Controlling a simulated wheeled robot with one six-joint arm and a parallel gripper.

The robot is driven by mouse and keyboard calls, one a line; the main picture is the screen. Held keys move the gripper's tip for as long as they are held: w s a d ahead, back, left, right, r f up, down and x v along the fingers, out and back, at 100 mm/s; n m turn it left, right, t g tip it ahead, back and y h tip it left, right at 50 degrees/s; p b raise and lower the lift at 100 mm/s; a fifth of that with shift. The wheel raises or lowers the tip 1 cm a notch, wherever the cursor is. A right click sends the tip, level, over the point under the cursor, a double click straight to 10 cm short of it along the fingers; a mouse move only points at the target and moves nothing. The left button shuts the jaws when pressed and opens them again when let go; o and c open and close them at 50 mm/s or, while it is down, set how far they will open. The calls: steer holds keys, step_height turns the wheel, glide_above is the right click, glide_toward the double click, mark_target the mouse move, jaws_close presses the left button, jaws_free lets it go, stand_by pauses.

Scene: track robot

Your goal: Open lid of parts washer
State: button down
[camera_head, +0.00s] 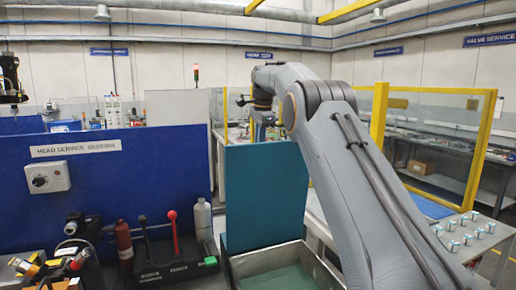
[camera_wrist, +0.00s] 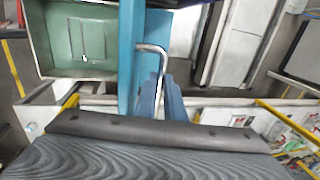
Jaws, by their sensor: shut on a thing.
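The parts washer's teal lid (camera_head: 266,195) stands about upright at the back of its open metal basin (camera_head: 240,266) in the head view. The wrist view shows the lid edge-on as a blue band (camera_wrist: 130,55), with the greenish basin (camera_wrist: 60,38) to its left. A bent metal handle (camera_wrist: 150,47) sticks out from the lid's right side there. My gripper (camera_wrist: 160,86) is shut on this handle, one blue finger on each side of its bar. In the head view my arm reaches over behind the lid, and the fingers are hidden.
A blue panel (camera_head: 110,175) stands left of the washer. Bottles and a black rack with a red-knobbed lever (camera_head: 173,225) stand before it. A yellow-framed clear screen (camera_head: 440,130) and a table with several small cans (camera_head: 468,239) are at the right, beyond my arm.

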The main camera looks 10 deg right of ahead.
steer(key=shift+f, duration=0.4)
steer(key=c, duration=1.8)
jaws_free()
steer(key=shift+w, duration=0.1)
steer(key=shift+c, duration=0.2)
step_height(320, 180, up, 8)
steer(key=s, duration=0.1)
steer(key=shift+s+d, duration=0.15)
steer(key=shift+s, duration=0.15)
